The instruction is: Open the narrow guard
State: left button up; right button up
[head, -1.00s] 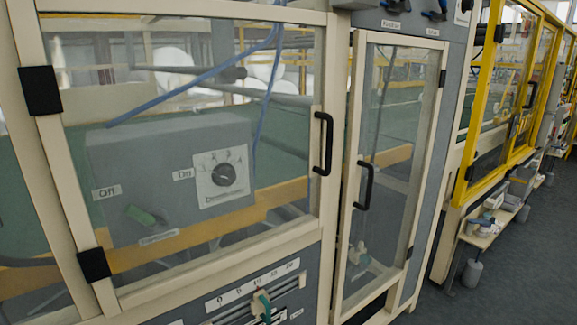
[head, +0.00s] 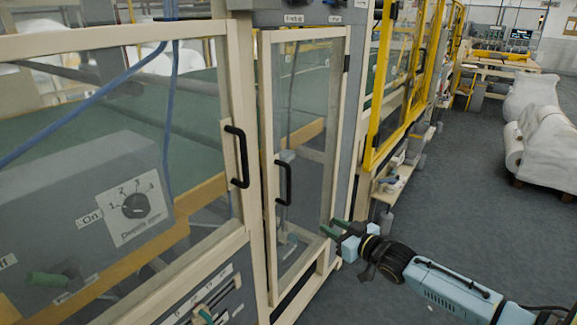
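The narrow guard (head: 307,150) is a tall clear panel in a cream frame, in the middle of the head view. It looks shut. Its black upright handle (head: 286,184) is on its left side, and a dark hinge shows on its upper right edge. My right gripper (head: 328,226) has come in from the right. Its dark green fingers are apart with nothing seen between them. In the picture it lies at the guard's lower right edge, right of and below the handle; I cannot tell whether it touches the frame. My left gripper is not in view.
A wide guard (head: 237,110) with its own black handle (head: 238,157) stands just left. Yellow-framed guards (head: 375,100) line the machine farther right. A white padded roll stack (head: 540,145) stands at the right on the grey floor (head: 470,200), which is otherwise mostly clear.

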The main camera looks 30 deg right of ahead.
notch_tip(320, 180, up, 10)
jog(key=w+a+t+y, duration=0.1)
jog(key=a+y, duration=0.1)
jog(key=a, duration=0.1)
jog(key=shift+n, duration=0.4)
jog(key=w, duration=0.4)
jog(key=w+a, duration=0.1)
jog(key=w, duration=0.4)
jog(key=w+a, duration=0.1)
jog(key=w, duration=0.3)
jog(key=shift+w+a+f, duration=0.1)
jog(key=shift+w+a, duration=0.05)
jog(key=shift+w, duration=0.05)
grip_shut()
